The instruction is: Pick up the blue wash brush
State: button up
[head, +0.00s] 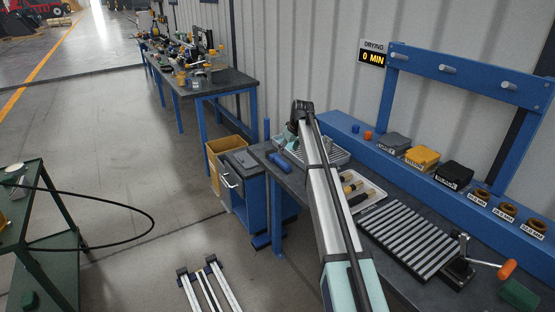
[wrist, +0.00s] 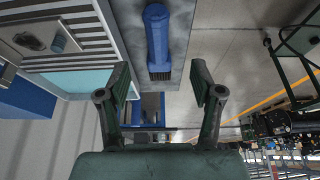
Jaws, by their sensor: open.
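The blue wash brush (wrist: 157,35) lies on the dark bench top in the wrist view, with its dark bristles (wrist: 160,72) toward my gripper. It also shows in the head view as a small blue shape (head: 281,163) near the bench's left end, left of my arm. My gripper (wrist: 160,70) is open and empty in the wrist view. Its two fingers stand apart, and the bristle end shows in the gap between them. I cannot tell the height between fingers and brush. In the head view the gripper's fingers cannot be made out clearly.
A grey basin with a ribbed rack (wrist: 88,48) and teal bottom stands left of the brush. In the head view, a tray of brushes (head: 372,194), a slatted rack (head: 412,235) and a blue shelf with folded cloths (head: 421,156) lie to the right.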

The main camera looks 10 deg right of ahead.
aim_at(284, 162)
jog(key=p+x, duration=0.1)
jog(key=x, duration=0.4)
jog(key=shift+w, duration=0.1)
jog(key=shift+p+x, duration=1.15)
jog(key=shift+x, duration=1.5)
jog(key=shift+d, duration=0.25)
jog(key=c, duration=1.2)
